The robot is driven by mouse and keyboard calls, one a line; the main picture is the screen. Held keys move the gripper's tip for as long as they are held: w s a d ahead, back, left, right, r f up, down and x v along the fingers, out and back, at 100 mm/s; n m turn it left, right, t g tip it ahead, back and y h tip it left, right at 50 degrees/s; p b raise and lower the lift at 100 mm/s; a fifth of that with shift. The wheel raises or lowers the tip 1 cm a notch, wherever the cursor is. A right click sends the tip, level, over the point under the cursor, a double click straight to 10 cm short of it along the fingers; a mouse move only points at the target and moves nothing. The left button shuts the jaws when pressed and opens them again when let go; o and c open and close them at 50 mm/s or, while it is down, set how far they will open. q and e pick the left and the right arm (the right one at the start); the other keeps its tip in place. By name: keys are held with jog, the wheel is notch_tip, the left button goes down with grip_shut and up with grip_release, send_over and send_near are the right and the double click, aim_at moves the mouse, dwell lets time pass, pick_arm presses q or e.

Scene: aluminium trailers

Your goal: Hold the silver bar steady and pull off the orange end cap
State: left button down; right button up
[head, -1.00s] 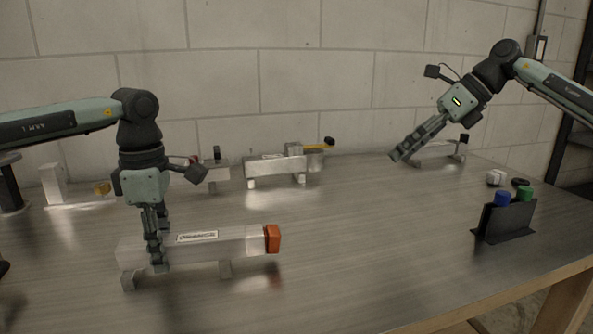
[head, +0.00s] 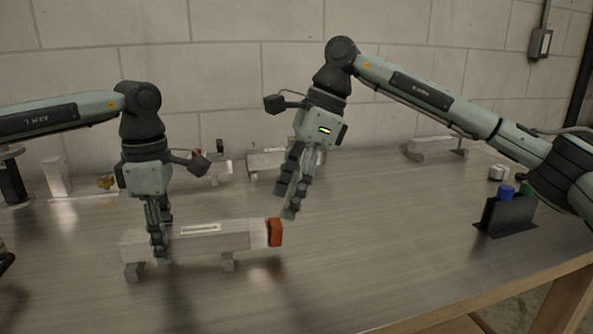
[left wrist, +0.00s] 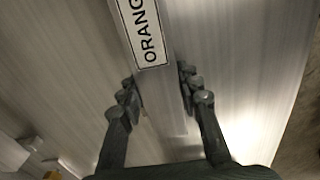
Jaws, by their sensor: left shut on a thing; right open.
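The silver bar (head: 208,241) lies level on two short supports near the front left of the table, a white label on its top. In the left wrist view the bar (left wrist: 190,50) shows its label, partly cut off, reading "ORANG". The orange end cap (head: 275,232) sits on the bar's right end. My left gripper (head: 161,258) points down and is shut on the bar near its left end, a finger on each side. My right gripper (head: 288,212) is open and empty, above and a little right of the orange end cap, apart from it.
A black holder (head: 505,216) with a blue and a green item stands at the right. More bars on supports (head: 432,146) stand along the back wall. A small white object (head: 496,173) lies at the right. The table's front middle is clear.

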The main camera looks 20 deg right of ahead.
aim_at(275, 222)
jog(key=x, duration=0.6)
jog(key=shift+a+f, duration=0.2)
jog(key=shift+f, duration=0.05)
jog(key=c, duration=1.2)
jog(key=shift+d, duration=0.1)
pick_arm(q)
jog(key=shift+a, duration=0.15)
pick_arm(e)
jog(key=shift+d, duration=1)
jog(key=shift+d, duration=0.15)
jog(key=shift+s+d, duration=0.1)
jog(key=shift+d, duration=0.25)
